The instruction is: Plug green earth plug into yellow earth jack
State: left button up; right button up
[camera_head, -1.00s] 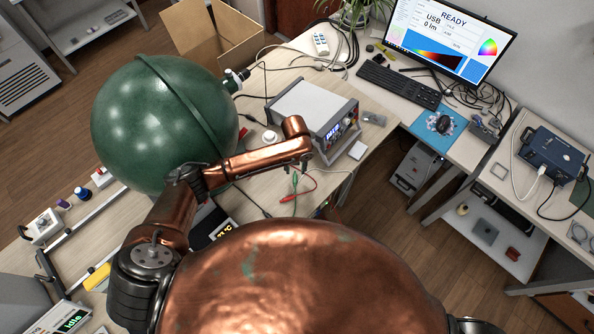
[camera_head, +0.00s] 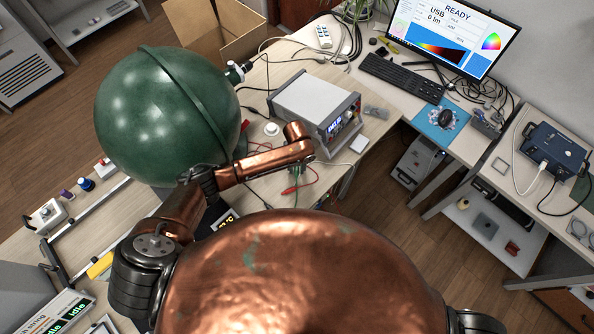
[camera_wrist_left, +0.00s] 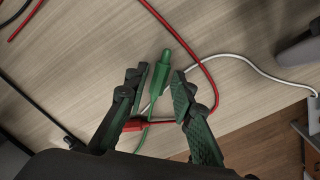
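The green plug (camera_wrist_left: 161,75) lies on the wooden table in the left wrist view, its green cable running back toward the gripper. My left gripper (camera_wrist_left: 162,80) is open, with one finger on each side of the plug; a gap shows on both sides. In the head view my left gripper (camera_head: 297,172) is at the right end of the copper arm, mostly hidden and low over the table in front of the grey instrument (camera_head: 316,103). I cannot make out a yellow earth jack. My right gripper is not in view.
A red plug (camera_wrist_left: 134,125) and its red cable lie close to the fingers, with a white cable (camera_wrist_left: 243,60) crossing beside them. A large green sphere (camera_head: 165,115) stands left of my arm. The table's front edge is near the gripper.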

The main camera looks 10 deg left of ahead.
pick_arm(q)
grip_shut()
jog(key=shift+r, duration=0.1)
jog(key=shift+r, duration=0.15)
notch_tip(320, 180, up, 2)
jog(key=shift+r, duration=0.1)
jog(key=s+d+r+b, duration=0.1)
jog(key=s+d+r, duration=0.6)
jog(key=d+r, duration=0.3)
jog(key=shift+d+r+b, duration=0.15)
jog(key=shift+d+b, duration=0.2)
jog(key=shift+d, duration=0.75)
